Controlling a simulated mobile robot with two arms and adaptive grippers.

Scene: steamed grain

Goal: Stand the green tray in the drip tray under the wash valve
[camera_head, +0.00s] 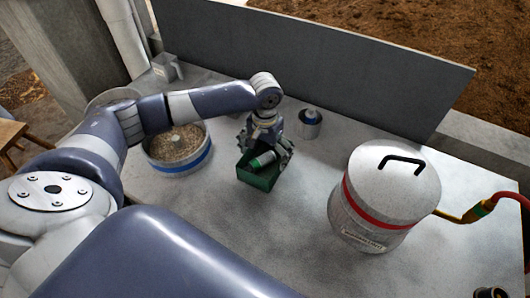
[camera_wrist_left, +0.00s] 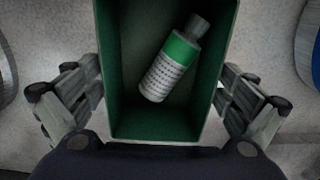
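The green tray (camera_head: 258,180) is an open, deep box near the middle of the grey table. A white and green bottle with a grey cap (camera_wrist_left: 176,62) lies slanted inside it. My left gripper (camera_head: 265,150) is over the tray from above. In the left wrist view, its two fingers stand on either side of the green tray (camera_wrist_left: 160,124) and appear to press on its outer walls. Whether the tray's bottom touches the table is hard to tell. My right gripper is not in view. I cannot make out the drip tray or wash valve clearly.
A blue-banded metal bowl of grain (camera_head: 178,146) stands left of the tray. A small metal cup (camera_head: 308,129) holding a bottle is behind it. A lidded, red-banded pot (camera_head: 384,197) with a hose (camera_head: 478,211) stands right. A grey panel (camera_head: 330,70) closes the back. The front middle is clear.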

